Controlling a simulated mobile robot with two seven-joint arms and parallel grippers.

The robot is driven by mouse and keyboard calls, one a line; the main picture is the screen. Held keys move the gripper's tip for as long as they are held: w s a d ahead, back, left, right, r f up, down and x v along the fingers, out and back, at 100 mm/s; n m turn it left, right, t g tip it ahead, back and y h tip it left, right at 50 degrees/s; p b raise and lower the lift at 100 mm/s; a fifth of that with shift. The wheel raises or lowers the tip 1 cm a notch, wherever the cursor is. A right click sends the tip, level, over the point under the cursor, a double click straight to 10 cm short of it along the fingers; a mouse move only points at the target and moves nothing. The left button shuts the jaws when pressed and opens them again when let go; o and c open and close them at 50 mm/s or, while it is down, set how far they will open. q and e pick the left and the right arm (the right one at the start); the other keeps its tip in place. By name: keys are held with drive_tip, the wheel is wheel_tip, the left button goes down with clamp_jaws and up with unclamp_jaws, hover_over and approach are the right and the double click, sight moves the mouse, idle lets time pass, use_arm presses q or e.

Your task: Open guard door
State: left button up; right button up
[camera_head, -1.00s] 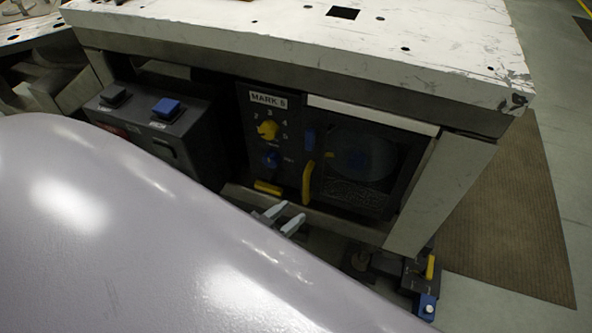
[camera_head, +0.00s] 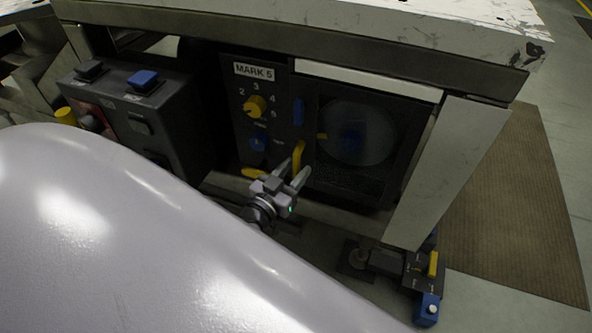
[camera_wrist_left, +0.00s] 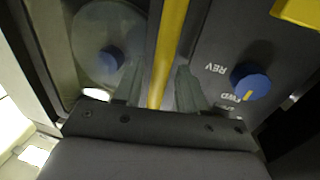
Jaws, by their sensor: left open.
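The guard door (camera_head: 386,180) is a dark framed window in the cabinet front below the worktop and looks shut. A round disc shows behind its pane. Its upright yellow handle (camera_head: 299,153) is on the door's left edge. My left gripper (camera_head: 297,166) is open at the handle's lower part. In the left wrist view, the yellow handle (camera_wrist_left: 172,42) runs between the two open fingers of the left gripper (camera_wrist_left: 158,78), with no clear grip on it. My right gripper is not in view.
Left of the door is the MARK 5 panel (camera_head: 242,107) with a yellow dial (camera_head: 256,106) and a blue knob (camera_head: 258,142). A dark button box (camera_head: 180,125) stands further left. A small yellow-and-blue control (camera_head: 425,270) sits low right. My lilac arm covers the lower left.

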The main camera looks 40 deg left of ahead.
use_arm(q)
drive_tip(key=shift+w, duration=0.5)
clamp_jaws()
drive_tip(key=shift+s, duration=0.2)
